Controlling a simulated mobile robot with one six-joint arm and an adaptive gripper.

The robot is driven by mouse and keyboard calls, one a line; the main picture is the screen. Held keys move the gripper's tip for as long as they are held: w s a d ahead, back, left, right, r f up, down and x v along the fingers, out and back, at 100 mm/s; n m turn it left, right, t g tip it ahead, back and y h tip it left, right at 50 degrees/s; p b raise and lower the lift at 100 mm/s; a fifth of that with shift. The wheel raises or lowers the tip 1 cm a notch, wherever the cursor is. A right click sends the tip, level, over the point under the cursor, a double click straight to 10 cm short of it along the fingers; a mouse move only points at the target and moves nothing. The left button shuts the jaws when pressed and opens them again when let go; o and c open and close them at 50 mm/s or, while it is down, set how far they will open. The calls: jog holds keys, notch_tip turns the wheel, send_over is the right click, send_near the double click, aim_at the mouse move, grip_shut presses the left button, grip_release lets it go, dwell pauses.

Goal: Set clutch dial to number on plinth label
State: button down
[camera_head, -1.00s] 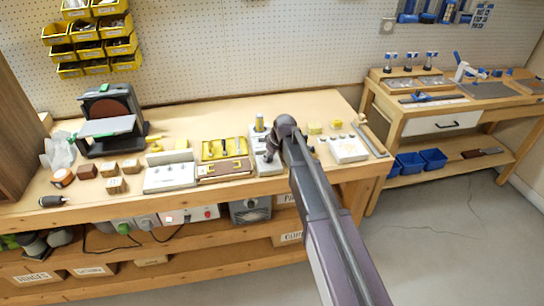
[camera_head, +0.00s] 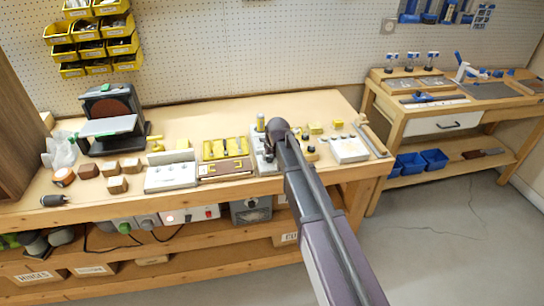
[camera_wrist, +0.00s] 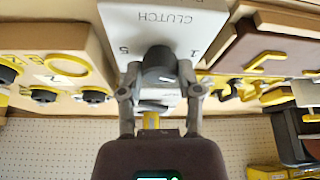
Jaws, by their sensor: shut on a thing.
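The white clutch plinth (camera_wrist: 175,22) fills the top middle of the wrist view, its lettering "CLUTCH" upside down. The printed numbers 5 and 1 show on either side of the dark clutch dial (camera_wrist: 160,62). My gripper (camera_wrist: 160,85) has its two fingers closed around the dial from both sides. The fingers hide part of the dial's edge, and I cannot read its pointer or a target number on the label. In the head view the plinth (camera_head: 262,165) stands near the bench front, mostly covered by my arm.
A white block with knobs (camera_head: 349,148) stands to the right. The bench's back strip is mostly clear.

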jog(key=shift+w+a+m+t+h, duration=0.1)
jog(key=shift+m+h, duration=0.15)
jog(key=shift+m, duration=0.4)
jog(key=shift+w+d+m+t+h, duration=0.1)
jog(key=shift+m+h, duration=0.1)
jog(key=shift+m, duration=0.4)
jog(key=shift+w+a+m+t+h, duration=0.1)
jog(key=shift+m+h, duration=0.15)
jog(key=shift+m, duration=0.4)
jog(key=shift+c, duration=1.6)
grip_release()
jog(key=shift+s, duration=0.1)
jog(key=shift+s+r, duration=0.1)
